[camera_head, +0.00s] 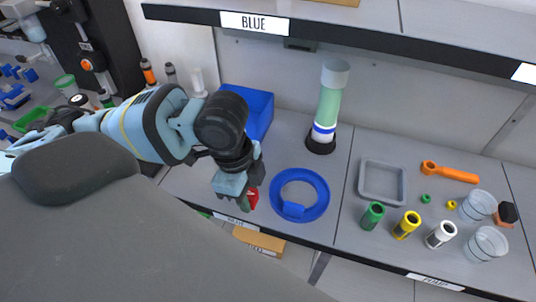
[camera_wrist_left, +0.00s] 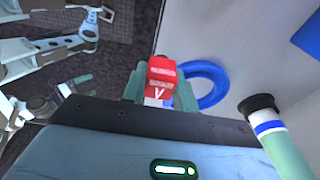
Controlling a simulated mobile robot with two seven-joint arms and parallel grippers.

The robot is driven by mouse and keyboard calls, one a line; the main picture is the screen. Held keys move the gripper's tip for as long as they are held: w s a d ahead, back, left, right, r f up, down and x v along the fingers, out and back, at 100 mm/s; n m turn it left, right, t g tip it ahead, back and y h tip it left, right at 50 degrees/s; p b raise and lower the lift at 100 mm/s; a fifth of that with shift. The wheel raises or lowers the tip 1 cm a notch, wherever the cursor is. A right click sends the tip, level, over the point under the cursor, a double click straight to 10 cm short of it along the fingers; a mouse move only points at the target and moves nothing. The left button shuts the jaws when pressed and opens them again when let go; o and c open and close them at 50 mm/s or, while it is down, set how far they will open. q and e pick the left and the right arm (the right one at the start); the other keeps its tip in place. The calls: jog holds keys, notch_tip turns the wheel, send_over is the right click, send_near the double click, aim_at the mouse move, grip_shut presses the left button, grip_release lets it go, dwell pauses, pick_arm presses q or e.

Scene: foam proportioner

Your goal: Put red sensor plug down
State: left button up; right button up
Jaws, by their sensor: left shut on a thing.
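My left gripper (camera_head: 246,196) is shut on the red sensor plug (camera_head: 253,198), near the front edge of the grey bench. The gripper hides most of the plug in the head view. In the left wrist view the red plug (camera_wrist_left: 161,80), with white markings on its face, sits between the fingers of my left gripper (camera_wrist_left: 160,92). The plug is just left of a blue ring (camera_head: 324,187) in the head view. I cannot tell whether the plug touches the bench. My right gripper is not in view.
A green and white cylinder on a black base (camera_head: 320,146) stands behind the ring. A blue bin (camera_head: 262,112) is at the back left. A grey square tray (camera_head: 363,181), several coloured cylinders, an orange tool (camera_head: 449,172) and clear cups (camera_head: 486,243) are on the right.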

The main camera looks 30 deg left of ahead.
pick_arm(q)
jog(key=w+a, duration=0.1)
jog(key=w, duration=0.3)
jog(key=w+a+f, duration=0.1)
jog(key=w, duration=0.4)
jog(key=w+a+b, duration=0.1)
jog(key=w, duration=0.3)
jog(key=shift+w+a+f, duration=0.2)
jog(key=shift+w+a, duration=0.05)
jog(key=shift+a, duration=0.1)
jog(key=shift+w+f, duration=0.2)
jog(key=shift+f, duration=1.55)
jog(key=shift+f, duration=0.1)
jog(key=o, duration=1)
jog(key=shift+c, duration=0.2)
notch_tip(320, 180, up, 8)
jog(key=a, duration=0.1)
jog(key=shift+s+f+p, duration=0.15)
jog(key=shift+f+p, duration=0.05)
jog(key=shift+p, duration=0.1)
jog(key=shift+o, duration=0.5)
jog(key=shift+a, duration=0.1)
